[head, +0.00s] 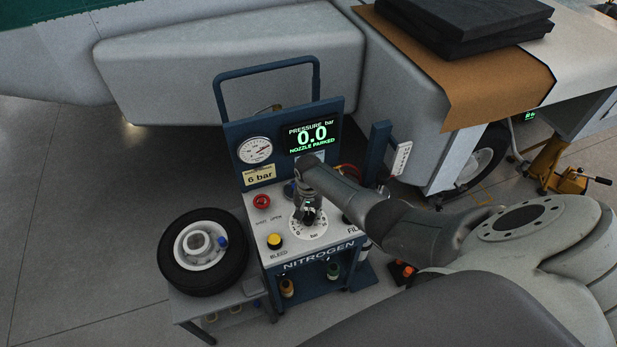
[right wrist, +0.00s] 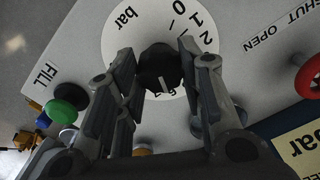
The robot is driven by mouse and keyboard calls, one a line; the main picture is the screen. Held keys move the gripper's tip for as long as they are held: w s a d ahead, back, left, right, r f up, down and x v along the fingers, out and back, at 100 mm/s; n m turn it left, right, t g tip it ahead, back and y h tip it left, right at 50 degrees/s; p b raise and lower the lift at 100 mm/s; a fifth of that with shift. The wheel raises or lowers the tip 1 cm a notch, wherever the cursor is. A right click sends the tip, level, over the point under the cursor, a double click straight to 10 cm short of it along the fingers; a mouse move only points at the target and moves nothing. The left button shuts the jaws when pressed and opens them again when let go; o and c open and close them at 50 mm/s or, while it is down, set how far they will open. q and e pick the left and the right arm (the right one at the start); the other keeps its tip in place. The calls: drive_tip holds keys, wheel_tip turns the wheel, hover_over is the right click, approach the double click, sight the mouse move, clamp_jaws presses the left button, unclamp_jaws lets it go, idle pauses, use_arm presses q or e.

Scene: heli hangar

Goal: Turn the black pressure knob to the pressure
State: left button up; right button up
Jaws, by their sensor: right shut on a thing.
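The black pressure knob (right wrist: 163,65) sits at the centre of a white round dial (right wrist: 129,42) marked bar on the nitrogen cart's sloped panel. My right gripper (head: 308,215) is over the dial from above, with its fingers shut on the knob's sides; it also shows in the right wrist view (right wrist: 162,72). A white mark on the knob points toward the digits at the bottom of that view, partly hidden. The display (head: 312,136) reads PRESSURE 0.0 bar and NOZZLE PARKED. A label (head: 259,175) reads 6 bar. My left gripper is out of view.
A red knob (head: 262,201) by SHUT OPEN and a yellow bleed knob (head: 275,241) stand left of the dial. A green knob (right wrist: 61,111) is near FILL. A round gauge (head: 255,150) is above. A wheel (head: 203,252) lies on a low stand at left.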

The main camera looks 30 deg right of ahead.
sight(309, 215)
drive_tip(key=m+p, duration=0.1)
drive_tip(key=m, duration=0.4)
idle(0.5)
drive_tip(key=o, duration=1.1)
drive_tip(key=shift+c, duration=0.2)
wheel_tip(309, 215, up, 12)
idle(0.3)
idle(0.5)
